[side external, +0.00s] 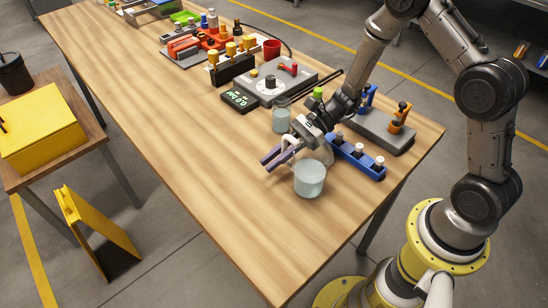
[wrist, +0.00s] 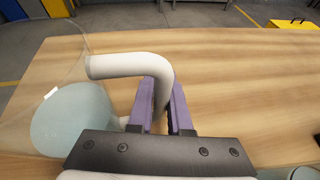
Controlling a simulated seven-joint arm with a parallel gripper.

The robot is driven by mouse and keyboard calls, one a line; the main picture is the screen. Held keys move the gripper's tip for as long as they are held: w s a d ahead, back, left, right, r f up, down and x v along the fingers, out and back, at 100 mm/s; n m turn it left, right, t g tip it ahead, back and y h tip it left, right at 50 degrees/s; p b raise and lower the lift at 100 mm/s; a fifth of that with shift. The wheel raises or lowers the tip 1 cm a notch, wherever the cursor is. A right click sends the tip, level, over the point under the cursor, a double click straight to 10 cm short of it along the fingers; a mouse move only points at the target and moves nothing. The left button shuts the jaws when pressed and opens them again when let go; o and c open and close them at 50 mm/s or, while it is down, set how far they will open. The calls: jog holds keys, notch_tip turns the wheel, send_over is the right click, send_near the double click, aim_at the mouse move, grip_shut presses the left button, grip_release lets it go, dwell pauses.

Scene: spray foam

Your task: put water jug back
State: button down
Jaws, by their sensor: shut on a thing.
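The water jug (side external: 310,180) is clear, with pale blue water in it, and stands out near the table's front right. In the wrist view the jug (wrist: 72,122) fills the left side, and its white curved handle (wrist: 130,65) reaches across to my fingers. My gripper (wrist: 160,108) has purple fingers shut on that handle. In the side view my gripper (side external: 272,160) is just above and left of the jug, fingers pointing left and down. I cannot tell whether the jug's base touches the table. The gripper hides part of the handle there.
A glass vessel (side external: 281,120) stands close behind my gripper. A blue rack (side external: 357,157) with white-topped pieces lies right of the jug. A grey device (side external: 278,84) and small scale (side external: 239,99) sit farther back. The wooden table (side external: 190,140) is clear to the left.

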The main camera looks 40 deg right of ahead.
jog(key=shift+f, duration=0.1)
jog(key=c, duration=0.8)
grip_release()
jog(key=shift+c, duration=0.2)
jog(key=shift+r, duration=0.2)
jog(key=v, duration=1.2)
